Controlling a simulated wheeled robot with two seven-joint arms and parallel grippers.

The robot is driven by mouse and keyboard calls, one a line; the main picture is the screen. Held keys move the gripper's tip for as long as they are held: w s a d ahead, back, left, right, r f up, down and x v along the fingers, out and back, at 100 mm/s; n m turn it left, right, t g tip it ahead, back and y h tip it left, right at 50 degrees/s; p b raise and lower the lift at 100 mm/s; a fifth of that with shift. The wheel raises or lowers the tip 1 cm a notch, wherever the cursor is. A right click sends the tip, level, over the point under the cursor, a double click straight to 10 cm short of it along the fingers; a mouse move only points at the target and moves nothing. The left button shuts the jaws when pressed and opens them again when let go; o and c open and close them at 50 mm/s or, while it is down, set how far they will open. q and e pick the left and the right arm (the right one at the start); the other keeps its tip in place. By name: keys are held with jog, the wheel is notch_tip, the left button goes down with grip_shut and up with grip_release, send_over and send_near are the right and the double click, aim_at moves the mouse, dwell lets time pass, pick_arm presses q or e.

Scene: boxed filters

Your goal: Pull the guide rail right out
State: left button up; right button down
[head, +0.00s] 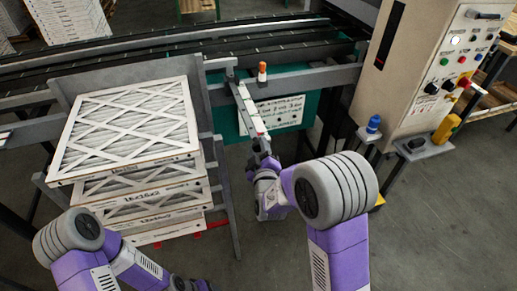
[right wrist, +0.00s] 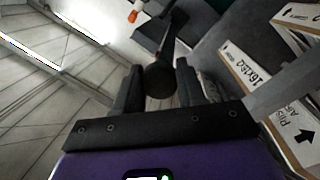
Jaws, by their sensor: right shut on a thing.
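The guide rail (head: 247,108) is a narrow grey bar. In the head view it runs from the machine's grey cross beam towards me, right of the filter stack. My right gripper (head: 264,156) is at its near end. In the right wrist view, the right gripper (right wrist: 160,88) is shut on a dark round knob (right wrist: 160,80) at the end of a dark bar. The fingers hide part of the knob. My left arm shows at the lower left of the head view, but its fingers are not visible.
A stack of boxed filters (head: 130,125) stands left of the rail on a grey rack. An orange-capped post (head: 262,72) rises beside the rail. A control cabinet (head: 425,65) stands at the right, with a blue knob (head: 374,123) near its foot. Floor is clear below the rail.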

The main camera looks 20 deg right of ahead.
jog(key=shift+s+d+f, duration=0.1)
jog(key=shift+f, duration=0.05)
jog(key=c, duration=0.7)
grip_release()
jog(key=shift+o, duration=0.2)
jog(key=s+p, duration=0.1)
jog(key=s, duration=0.6)
jog(key=shift+s+a, duration=0.25)
jog(key=shift+a, duration=0.2)
notch_tip(320, 180, down, 12)
jog(key=s+m+g+y+p, duration=0.1)
jog(key=s+m+g, duration=0.1)
jog(key=g, duration=0.3)
jog(key=s+a+f+m+g+y+p, duration=0.1)
jog(key=s+a+f+m+g+y, duration=0.1)
jog(key=s+f+m+g, duration=0.2)
jog(key=s+a+f+m+g+y+p, duration=0.1)
jog(key=s+a+f+m+g+y, duration=0.2)
jog(key=s+f+g, duration=0.5)
jog(key=s+f+m, duration=0.1)
jog(key=s+f, duration=0.4)
jog(key=s, duration=0.2)
jog(key=shift+s+f+g+p, duration=0.2)
jog(key=shift+f+g+p, duration=0.1)
jog(key=shift+p, duration=0.1)
